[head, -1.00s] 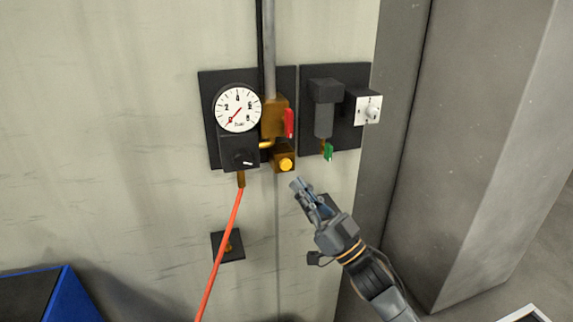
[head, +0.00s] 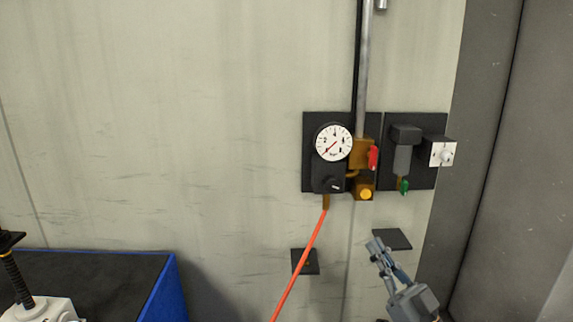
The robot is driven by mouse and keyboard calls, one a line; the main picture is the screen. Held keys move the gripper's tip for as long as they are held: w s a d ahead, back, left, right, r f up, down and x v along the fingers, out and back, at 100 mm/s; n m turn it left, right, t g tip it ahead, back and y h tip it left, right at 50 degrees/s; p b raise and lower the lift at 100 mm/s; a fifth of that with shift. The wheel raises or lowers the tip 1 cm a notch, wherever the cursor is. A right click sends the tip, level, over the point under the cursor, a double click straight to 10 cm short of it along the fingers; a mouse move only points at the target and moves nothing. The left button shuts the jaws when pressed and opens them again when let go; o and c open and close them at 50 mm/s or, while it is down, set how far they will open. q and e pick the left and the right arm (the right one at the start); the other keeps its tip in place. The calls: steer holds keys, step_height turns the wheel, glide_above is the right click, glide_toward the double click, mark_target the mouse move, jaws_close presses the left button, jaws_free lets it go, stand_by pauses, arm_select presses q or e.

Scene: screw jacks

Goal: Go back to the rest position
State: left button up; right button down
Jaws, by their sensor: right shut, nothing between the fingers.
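My right gripper (head: 376,246) is at the lower right of the head view, in front of the wall and below the valve panel. Its fingers are together and hold nothing. It is apart from the panel's valves and gauge. My left gripper is not in view.
The wall panel carries a round gauge (head: 333,142), a red lever (head: 373,158), a yellow knob (head: 366,194), a green lever (head: 404,187) and a white switch box (head: 443,153). An orange hose (head: 301,262) hangs below. A blue-sided bench (head: 160,290) bears a screw jack (head: 18,280) at lower left. A grey pillar (head: 500,150) stands right.

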steer(key=d+f+m+g+h, duration=0.2)
steer(key=f+h, duration=0.2)
steer(key=f, duration=0.9)
steer(key=s+d+f+m+g+h, duration=0.1)
steer(key=d+f+m+g+h, duration=0.15)
steer(key=f, duration=1.05)
steer(key=d+f+m+g+h, duration=0.1)
steer(key=f+h, duration=0.4)
steer(key=f, duration=0.8)
steer(key=s+d+f+g+h, duration=0.1)
steer(key=s+f+g, duration=0.2)
steer(key=s+f, duration=0.55)
steer(key=s+d+f+g+h, duration=0.1)
steer(key=s+f+g, duration=0.35)
steer(key=f, duration=0.75)
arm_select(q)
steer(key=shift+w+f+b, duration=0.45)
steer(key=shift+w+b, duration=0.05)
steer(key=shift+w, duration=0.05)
arm_select(e)
steer(key=s+f+g, duration=0.2)
steer(key=s+f, duration=0.3)
steer(key=s, duration=0.7)
steer(key=s+a+f+g, duration=0.1)
steer(key=s+f, duration=0.4)
steer(key=s, duration=0.7)
steer(key=s+a+f+n+g, duration=0.1)
steer(key=s+f+g, duration=0.3)
steer(key=s, duration=0.8)
steer(key=shift+f, duration=0.95)
